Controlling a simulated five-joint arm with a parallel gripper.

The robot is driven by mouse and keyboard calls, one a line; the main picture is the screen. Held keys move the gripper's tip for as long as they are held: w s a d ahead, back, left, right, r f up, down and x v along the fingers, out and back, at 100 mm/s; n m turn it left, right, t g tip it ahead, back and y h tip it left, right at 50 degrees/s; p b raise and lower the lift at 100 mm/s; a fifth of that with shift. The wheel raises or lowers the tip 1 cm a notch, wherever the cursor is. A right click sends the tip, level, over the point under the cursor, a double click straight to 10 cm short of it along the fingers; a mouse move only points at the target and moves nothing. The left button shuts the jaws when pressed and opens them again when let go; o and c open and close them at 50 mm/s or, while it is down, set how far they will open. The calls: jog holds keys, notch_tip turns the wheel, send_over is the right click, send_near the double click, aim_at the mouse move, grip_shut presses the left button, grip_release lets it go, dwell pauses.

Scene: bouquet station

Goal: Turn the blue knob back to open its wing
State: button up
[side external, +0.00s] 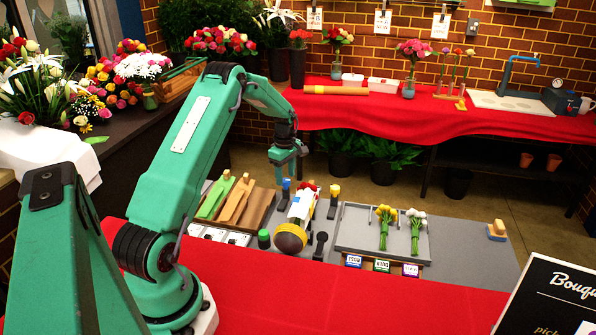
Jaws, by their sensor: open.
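The blue knob (285,185) stands on a post at the back left of the wrapping spot on the grey work board. My gripper (288,160) is just above it in the picture, fingers pointing down, open and empty. I cannot tell whether the fingertips touch the knob. The wing that belongs to the blue knob cannot be made out clearly. A white-wrapped bundle (303,203) with red at its far end lies just right of the blue knob, with a brown and yellow rounded end (290,238) toward the front.
Around the bundle stand a yellow-topped knob (335,191), a green knob (263,238) and a black knob (320,245). Wooden holders (235,200) are at the left. A grey tray (360,225) at the right holds yellow and white flower bunches. A sponge block (496,230) lies far right.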

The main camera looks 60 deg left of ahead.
jog(key=shift+f, duration=0.75)
jog(key=c, duration=1)
jog(key=shift+o, duration=0.2)
